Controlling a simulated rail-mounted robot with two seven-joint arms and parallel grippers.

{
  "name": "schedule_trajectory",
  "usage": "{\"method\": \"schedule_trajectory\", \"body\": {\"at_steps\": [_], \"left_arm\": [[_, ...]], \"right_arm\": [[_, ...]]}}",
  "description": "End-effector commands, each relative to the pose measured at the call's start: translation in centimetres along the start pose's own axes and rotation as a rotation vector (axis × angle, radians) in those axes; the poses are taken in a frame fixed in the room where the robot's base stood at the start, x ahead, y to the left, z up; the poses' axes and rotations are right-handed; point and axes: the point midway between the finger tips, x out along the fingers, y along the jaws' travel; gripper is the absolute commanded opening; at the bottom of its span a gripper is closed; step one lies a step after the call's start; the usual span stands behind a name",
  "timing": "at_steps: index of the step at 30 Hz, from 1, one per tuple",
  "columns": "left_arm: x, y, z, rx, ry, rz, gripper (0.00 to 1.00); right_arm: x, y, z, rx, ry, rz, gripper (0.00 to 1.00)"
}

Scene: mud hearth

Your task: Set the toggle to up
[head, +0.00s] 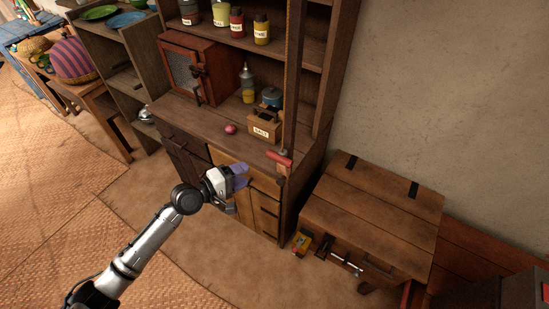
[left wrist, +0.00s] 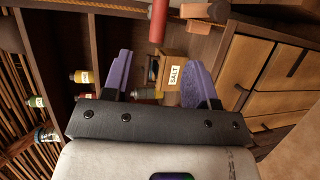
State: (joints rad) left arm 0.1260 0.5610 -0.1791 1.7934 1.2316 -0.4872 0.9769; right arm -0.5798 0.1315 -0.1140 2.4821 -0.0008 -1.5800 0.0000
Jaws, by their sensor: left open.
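A red handle (head: 279,159) sits at the front post of the wooden hutch, near the counter's right end. It looks like the toggle, though its mounting is too small to read. It lies roughly crosswise to the post in the head view. In the left wrist view the red handle (left wrist: 157,20) shows at the top, beyond the fingertips, beside a brown block (left wrist: 197,10). My left gripper (head: 240,174) is open and empty, in front of the counter edge, left of the handle and apart from it. Its purple fingers (left wrist: 158,75) show in the wrist view. My right gripper is not in view.
The counter holds a salt box (head: 264,127), a pink round thing (head: 230,129) and a yellow bottle (head: 248,88). A small cabinet (head: 190,70) stands behind. A wooden chest (head: 370,215) stands to the right. Woven floor in front is clear.

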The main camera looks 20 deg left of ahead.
Motion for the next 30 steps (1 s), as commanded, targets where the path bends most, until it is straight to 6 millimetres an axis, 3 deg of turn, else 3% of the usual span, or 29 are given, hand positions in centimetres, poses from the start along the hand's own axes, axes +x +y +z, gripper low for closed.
{"method": "schedule_trajectory", "body": {"at_steps": [7, 21, 30], "left_arm": [[2.1, 0.1, 0.0, -0.038, -0.001, 0.0, 0.53], [10.5, -0.1, 0.0, -0.034, -0.001, -0.004, 0.53], [13.3, -0.1, 0.0, -0.033, -0.001, -0.004, 0.53]], "right_arm": [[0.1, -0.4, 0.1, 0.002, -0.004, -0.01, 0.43], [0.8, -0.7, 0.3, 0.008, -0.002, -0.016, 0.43], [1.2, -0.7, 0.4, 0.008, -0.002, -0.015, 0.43]]}}
